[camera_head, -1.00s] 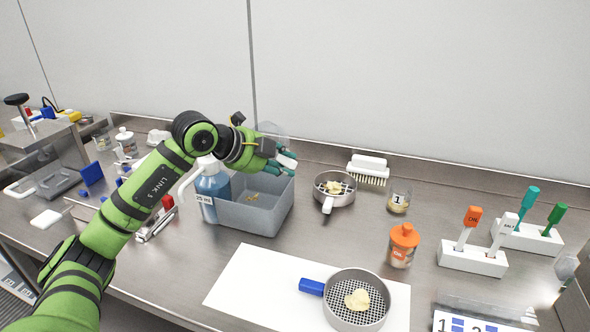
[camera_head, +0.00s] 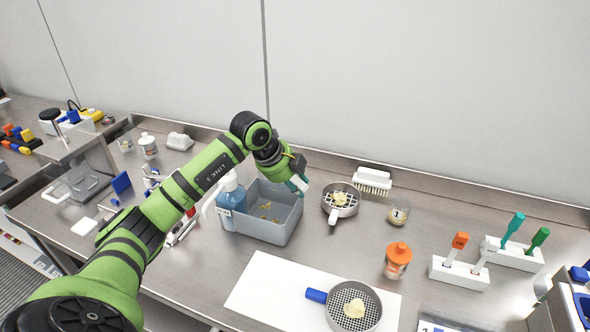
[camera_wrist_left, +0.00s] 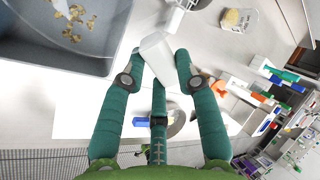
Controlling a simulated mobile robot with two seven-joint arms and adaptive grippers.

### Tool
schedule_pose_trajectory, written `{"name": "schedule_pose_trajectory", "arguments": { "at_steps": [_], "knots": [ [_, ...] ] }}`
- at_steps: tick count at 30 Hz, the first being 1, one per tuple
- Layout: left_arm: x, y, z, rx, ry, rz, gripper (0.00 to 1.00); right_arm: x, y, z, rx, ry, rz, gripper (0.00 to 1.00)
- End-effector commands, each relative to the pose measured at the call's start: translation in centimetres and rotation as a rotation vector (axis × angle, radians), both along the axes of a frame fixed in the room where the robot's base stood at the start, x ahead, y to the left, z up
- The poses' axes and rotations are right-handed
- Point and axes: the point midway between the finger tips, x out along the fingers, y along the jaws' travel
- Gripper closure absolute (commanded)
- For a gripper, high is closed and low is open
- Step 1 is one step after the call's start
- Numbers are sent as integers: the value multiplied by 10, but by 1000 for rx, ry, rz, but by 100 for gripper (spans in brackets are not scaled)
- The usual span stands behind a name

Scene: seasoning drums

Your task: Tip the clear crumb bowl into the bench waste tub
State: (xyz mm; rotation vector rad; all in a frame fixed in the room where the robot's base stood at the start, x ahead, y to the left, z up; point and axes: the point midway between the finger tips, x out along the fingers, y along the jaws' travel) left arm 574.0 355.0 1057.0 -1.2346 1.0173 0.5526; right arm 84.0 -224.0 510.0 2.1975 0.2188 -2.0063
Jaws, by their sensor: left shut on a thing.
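The grey bench waste tub (camera_head: 296,222) stands on the steel bench, left of centre. Several brown crumbs (camera_head: 265,206) lie on its floor, and they also show in the left wrist view (camera_wrist_left: 78,20). My left gripper (camera_head: 298,184) is over the tub's right rim. Its teal fingers are shut on a white piece (camera_wrist_left: 156,52), which looks like the grip of the clear crumb bowl. The bowl's clear wall barely shows against the bench, so I cannot tell its tilt or whether crumbs remain in it. My right gripper is not in view.
A blue bottle (camera_head: 233,203) stands against the tub's left side. A white-handled sieve (camera_head: 340,200) is close to its right, with a brush (camera_head: 373,181) behind. A white sheet (camera_head: 262,285) with a blue-handled sieve (camera_head: 353,306) lies in front. An orange-lidded jar (camera_head: 397,260) stands farther right.

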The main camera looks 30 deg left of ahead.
Motion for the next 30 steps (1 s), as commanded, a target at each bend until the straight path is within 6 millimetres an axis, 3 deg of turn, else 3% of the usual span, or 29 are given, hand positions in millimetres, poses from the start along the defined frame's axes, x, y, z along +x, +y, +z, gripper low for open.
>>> {"name": "schedule_pose_trajectory", "arguments": {
  "at_steps": [1, 14, 18, 30],
  "knots": [
    [1, -2, 10, 6, 24, -2, 100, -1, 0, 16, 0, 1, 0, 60],
    [6, -3, 24, 105, 305, 0, 100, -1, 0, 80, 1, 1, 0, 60],
    [7, -3, 27, 137, 399, -1, 100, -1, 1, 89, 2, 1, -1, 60],
    [6, -3, 28, 173, 499, -1, 100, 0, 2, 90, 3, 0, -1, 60]
  ]
}}
